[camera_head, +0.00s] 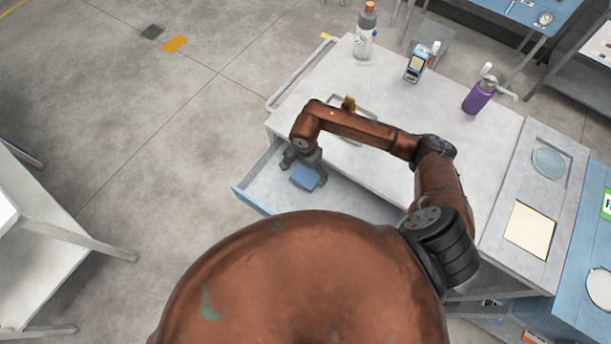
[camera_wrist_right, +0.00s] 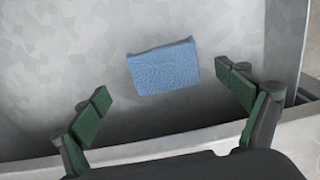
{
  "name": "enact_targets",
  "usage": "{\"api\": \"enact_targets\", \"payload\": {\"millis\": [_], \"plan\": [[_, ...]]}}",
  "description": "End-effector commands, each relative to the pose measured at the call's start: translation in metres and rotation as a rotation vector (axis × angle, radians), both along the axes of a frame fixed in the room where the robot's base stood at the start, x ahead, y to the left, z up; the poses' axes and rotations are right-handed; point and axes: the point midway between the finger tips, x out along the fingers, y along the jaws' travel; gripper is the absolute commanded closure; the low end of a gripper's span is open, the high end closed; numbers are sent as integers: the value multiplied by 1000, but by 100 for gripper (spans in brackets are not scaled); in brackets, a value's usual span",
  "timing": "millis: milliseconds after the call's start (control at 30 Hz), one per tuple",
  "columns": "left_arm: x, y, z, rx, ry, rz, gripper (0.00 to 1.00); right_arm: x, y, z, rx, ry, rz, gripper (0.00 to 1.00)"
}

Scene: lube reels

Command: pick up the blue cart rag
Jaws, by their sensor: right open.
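The blue cart rag (camera_head: 305,178) is a small folded cloth lying in the open drawer (camera_head: 350,197) of the white cart. In the right wrist view the rag (camera_wrist_right: 164,67) lies flat on the grey drawer floor (camera_wrist_right: 60,60), beyond and between my fingertips. My right gripper (camera_head: 303,163) is over the drawer, close to the rag in the head view. In the right wrist view my right gripper (camera_wrist_right: 166,103) is open and empty, its green-padded fingers spread on either side. My left gripper is not in view.
The drawer's front wall (camera_head: 247,201) stands around the rag's space. Open floor (camera_head: 150,120) lies left of the cart.

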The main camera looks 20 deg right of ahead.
Motion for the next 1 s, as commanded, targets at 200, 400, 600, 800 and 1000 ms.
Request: {"api": "enact_targets", "payload": {"millis": [200,400,600,800,1000], "plan": [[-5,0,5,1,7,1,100,2,-1,-32,3,5,-3,7],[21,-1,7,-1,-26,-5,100,3,-2,-48,3,2,-2,7],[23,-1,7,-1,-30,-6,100,3,-2,-48,1,1,-2,7],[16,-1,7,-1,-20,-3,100,3,-2,-48,1,1,-2,21],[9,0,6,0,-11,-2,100,3,-2,-48,1,1,-2,35]]}}
